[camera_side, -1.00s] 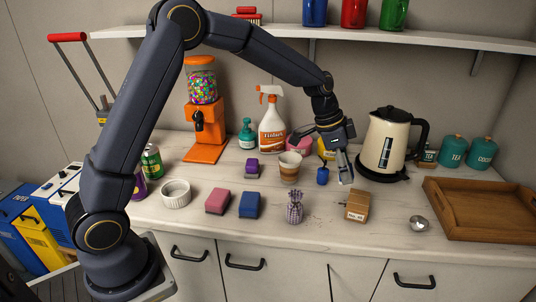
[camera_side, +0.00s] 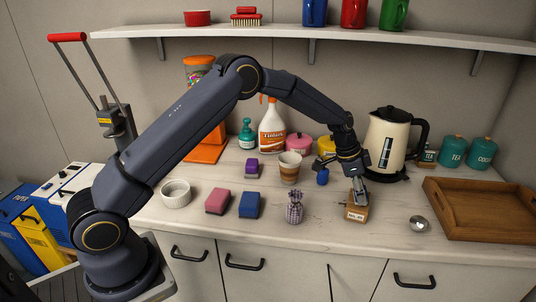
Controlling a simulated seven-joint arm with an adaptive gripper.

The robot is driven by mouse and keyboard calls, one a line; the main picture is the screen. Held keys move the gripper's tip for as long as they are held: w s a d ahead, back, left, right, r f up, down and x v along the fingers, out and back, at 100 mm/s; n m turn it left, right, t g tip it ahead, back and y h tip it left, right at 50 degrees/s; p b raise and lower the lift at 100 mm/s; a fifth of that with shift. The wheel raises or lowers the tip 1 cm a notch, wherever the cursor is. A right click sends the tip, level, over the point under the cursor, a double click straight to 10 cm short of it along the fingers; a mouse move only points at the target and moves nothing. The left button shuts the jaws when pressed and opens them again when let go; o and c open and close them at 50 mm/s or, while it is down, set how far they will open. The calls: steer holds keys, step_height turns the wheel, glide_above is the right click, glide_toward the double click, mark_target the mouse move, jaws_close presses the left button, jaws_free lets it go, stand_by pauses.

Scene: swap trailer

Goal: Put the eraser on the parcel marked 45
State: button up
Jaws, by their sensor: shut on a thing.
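The parcel (camera_side: 356,213), a small brown box with a white label on its front, stands on the worktop right of centre. The label's number is too small to read surely. My gripper (camera_side: 360,199) points down right at the parcel's top and covers much of it. It is shut on a small greyish thing, which I take to be the eraser; the fingers mostly hide it. I cannot tell whether this thing touches the parcel.
A blue pot (camera_side: 322,177) and a purple checked pouch (camera_side: 294,208) stand left of the parcel. A metal ball-like thing (camera_side: 418,223) and a wooden tray (camera_side: 432,198) lie to the right. The kettle (camera_side: 386,150) stands behind. Pink (camera_side: 217,202) and blue (camera_side: 249,205) blocks lie further left.

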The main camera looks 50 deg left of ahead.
steer(key=shift+f, duration=0.15)
steer(key=o, duration=1.1)
steer(key=shift+o, duration=0.2)
